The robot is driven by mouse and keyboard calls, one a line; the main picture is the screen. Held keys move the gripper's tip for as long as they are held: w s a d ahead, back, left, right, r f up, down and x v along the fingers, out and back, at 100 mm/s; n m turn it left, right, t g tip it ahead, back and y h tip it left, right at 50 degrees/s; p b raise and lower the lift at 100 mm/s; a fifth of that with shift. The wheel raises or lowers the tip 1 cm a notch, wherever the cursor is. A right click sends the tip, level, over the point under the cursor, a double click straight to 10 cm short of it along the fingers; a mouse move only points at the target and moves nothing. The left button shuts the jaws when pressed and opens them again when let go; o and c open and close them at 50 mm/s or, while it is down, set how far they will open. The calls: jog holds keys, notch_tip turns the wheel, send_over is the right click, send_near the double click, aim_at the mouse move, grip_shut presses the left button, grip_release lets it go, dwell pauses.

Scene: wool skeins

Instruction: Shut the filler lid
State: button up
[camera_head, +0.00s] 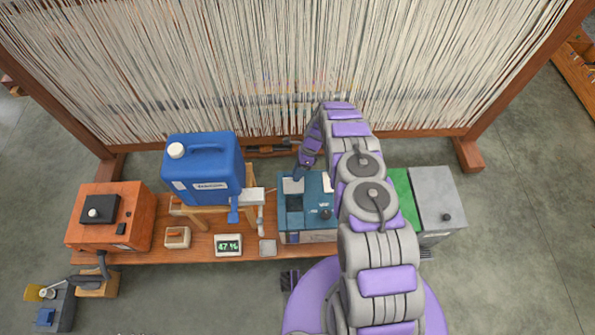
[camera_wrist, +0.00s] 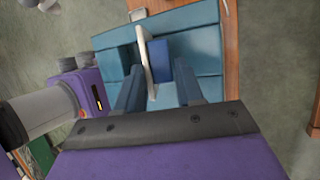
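A teal box (camera_head: 291,222) stands on the wooden bench, and it also fills the middle of the wrist view (camera_wrist: 197,45). A pale, thin plate (camera_wrist: 145,48), which looks like the raised filler lid seen nearly edge-on, stands up from its top. In the head view a pale patch (camera_head: 292,186) shows at the box's back left. A blue block (camera_wrist: 160,62) lies just right of the plate. My gripper (camera_wrist: 158,67) is open, with its fingers apart over the box. In the head view my gripper (camera_head: 302,170) is at the box's back edge. I cannot tell whether it touches the plate.
A blue jug (camera_head: 210,160) stands on a wooden stand left of the box. An orange box (camera_head: 135,205), a green display (camera_head: 228,244) and a grey box (camera_head: 437,195) share the bench. The loom's hanging threads (camera_head: 200,60) rise close behind. My arm hides the box's right side.

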jog(key=shift+w, duration=0.15)
grip_shut()
